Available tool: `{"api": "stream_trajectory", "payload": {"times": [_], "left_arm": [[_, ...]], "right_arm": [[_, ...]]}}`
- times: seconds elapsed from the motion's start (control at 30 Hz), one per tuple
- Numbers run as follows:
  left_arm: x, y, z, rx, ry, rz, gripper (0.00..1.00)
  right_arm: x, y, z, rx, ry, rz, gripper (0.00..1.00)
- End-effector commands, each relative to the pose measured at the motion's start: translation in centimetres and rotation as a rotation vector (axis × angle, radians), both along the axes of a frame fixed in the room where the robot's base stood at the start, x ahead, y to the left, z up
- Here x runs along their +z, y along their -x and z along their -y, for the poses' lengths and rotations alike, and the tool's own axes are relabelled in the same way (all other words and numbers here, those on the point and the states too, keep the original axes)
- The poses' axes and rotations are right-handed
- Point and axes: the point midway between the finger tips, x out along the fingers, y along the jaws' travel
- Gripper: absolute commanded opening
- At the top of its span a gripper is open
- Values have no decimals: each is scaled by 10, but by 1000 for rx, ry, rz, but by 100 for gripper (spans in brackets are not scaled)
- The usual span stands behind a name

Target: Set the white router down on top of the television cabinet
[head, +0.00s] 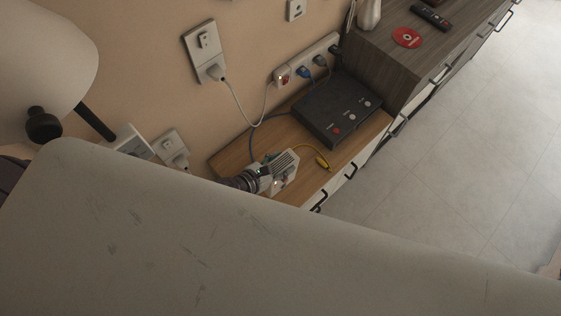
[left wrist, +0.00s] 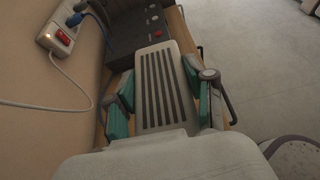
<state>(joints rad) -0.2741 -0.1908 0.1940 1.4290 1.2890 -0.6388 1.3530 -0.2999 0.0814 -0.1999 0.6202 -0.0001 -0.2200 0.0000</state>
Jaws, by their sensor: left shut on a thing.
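The white router (head: 286,168) has a slotted grille on top and a small lit light on its side. My left gripper (head: 262,175) is shut on it. In the left wrist view the router (left wrist: 158,95) sits between the teal finger pads of my left gripper (left wrist: 158,82). It is over the low cabinet with a wooden top (head: 232,161), which looks like the television cabinet; I cannot tell whether it touches the top. A yellow cable (head: 318,158) lies beside the router. My right gripper is not in view.
A black box with buttons (head: 338,108) lies on the same cabinet behind the router. A power strip (head: 307,60) with plugs is on the wall above. A taller grey-brown cabinet (head: 385,67) holds a red disc (head: 407,37) and a remote (head: 430,17). A lamp (head: 45,65) stands left.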

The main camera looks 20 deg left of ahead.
Motion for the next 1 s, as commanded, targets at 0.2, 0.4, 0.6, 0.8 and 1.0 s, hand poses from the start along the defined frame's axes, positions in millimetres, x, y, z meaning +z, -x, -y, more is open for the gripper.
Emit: {"api": "stream_trajectory", "payload": {"times": [0.2, 0.4, 0.6, 0.8, 1.0], "left_arm": [[-1, -14, 25, 23, 62, 22, 0], [-12, -14, 25, 24, 62, 22, 0], [-25, -15, 25, 24, 62, 22, 0], [-30, -15, 25, 24, 62, 22, 0], [-29, -14, 25, 24, 62, 22, 55]], "right_arm": [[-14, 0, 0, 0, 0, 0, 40], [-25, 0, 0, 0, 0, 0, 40], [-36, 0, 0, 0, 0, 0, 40], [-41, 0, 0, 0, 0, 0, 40], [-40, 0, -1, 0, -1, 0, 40]]}}
